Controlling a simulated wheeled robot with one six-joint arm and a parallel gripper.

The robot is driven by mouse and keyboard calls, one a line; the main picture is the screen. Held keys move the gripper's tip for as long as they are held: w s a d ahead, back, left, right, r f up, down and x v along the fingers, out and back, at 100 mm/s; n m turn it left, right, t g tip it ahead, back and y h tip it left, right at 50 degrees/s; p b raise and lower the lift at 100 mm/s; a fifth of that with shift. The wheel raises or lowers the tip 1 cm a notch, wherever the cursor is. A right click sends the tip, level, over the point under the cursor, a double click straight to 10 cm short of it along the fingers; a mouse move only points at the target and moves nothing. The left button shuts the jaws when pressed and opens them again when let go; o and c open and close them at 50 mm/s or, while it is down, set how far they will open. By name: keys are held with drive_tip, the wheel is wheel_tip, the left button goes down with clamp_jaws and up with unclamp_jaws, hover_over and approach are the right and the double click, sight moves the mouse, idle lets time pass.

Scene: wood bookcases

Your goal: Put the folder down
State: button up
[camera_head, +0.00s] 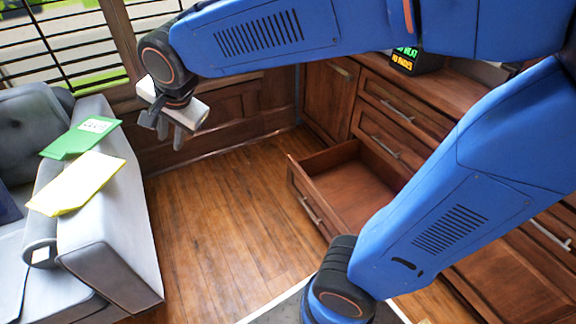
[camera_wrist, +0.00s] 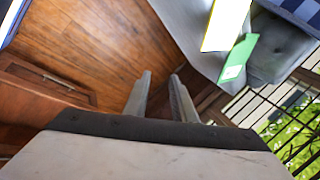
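A yellow folder (camera_head: 77,183) lies across the arm of the grey sofa (camera_head: 110,215). A green folder (camera_head: 80,138) with a white label lies just behind it, also on the sofa arm. Both show in the wrist view, the yellow folder (camera_wrist: 226,24) at the top and the green folder (camera_wrist: 238,60) below it. My gripper (camera_head: 171,136) is in the air to the right of the folders, apart from both.
An open, empty-looking drawer (camera_head: 318,172) juts from the wooden cabinet on the right. Barred windows (camera_head: 60,45) are behind the sofa. The wooden floor (camera_head: 215,210) between sofa and drawer is clear.

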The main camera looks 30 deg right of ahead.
drive_tip(key=s+d+f+n, duration=0.2)
drive_tip(key=s+d+n, duration=0.1)
drive_tip(key=s+d, duration=0.3)
drive_tip(key=s+d+f+n+h, duration=0.1)
drive_tip(key=s+d+n, duration=0.3)
drive_tip(key=s+d, duration=0.3)
drive_tip(key=s+d+f+n+h, duration=0.1)
drive_tip(key=s+d+f+n, duration=0.1)
drive_tip(key=s+d, duration=0.4)
drive_tip(key=shift+s+d+f+n+g, duration=0.15)
drive_tip(key=shift+d+f+n+g, duration=0.15)
drive_tip(key=shift+d+n, duration=0.85)
drive_tip(key=shift+s+d+m, duration=0.1)
drive_tip(key=shift+d+m, duration=0.1)
drive_tip(key=shift+m, duration=0.05)
